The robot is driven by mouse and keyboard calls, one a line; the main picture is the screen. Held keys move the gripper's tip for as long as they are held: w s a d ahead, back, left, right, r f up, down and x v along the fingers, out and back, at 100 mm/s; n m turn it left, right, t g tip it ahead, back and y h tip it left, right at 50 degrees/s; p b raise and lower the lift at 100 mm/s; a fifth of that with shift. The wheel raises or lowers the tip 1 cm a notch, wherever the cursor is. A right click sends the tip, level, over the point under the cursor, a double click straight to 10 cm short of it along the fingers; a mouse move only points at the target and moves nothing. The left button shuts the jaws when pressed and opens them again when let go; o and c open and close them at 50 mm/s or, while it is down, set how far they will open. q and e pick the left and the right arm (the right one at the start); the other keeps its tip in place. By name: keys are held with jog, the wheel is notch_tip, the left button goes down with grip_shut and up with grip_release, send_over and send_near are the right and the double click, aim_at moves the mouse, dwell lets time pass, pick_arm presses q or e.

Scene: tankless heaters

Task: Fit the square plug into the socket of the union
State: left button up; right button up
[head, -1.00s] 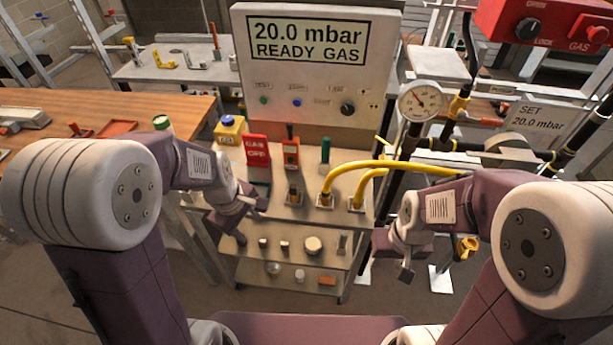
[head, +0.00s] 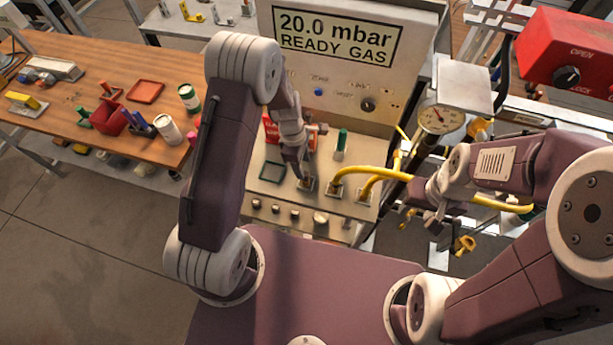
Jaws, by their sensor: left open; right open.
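My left gripper (head: 304,178) is open. It reaches down to the leftmost of the square metal bases (head: 308,185) on the gas bench, and its own arm hides part of that spot. My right gripper (head: 428,218) is open beside the yellow hoses (head: 385,172), to the right of the bench.
A control panel (head: 330,95) reading 20.0 mbar stands behind the bench. A pressure gauge (head: 436,119) and a red box (head: 565,60) are at the right. A wooden table (head: 70,100) with bins and tools is at the left. A green-rimmed tray (head: 272,172) lies on the bench.

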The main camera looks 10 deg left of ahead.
aim_at(305, 173)
pick_arm(q)
jog(key=shift+w+d+f, duration=0.1)
jog(key=shift+w+f, duration=0.1)
jog(key=shift+f, duration=0.15)
jog(key=f, duration=0.3)
jog(key=s+d+f, duration=0.1)
jog(key=shift+f+p, duration=0.3)
jog(key=shift+w+f, duration=0.15)
grip_shut()
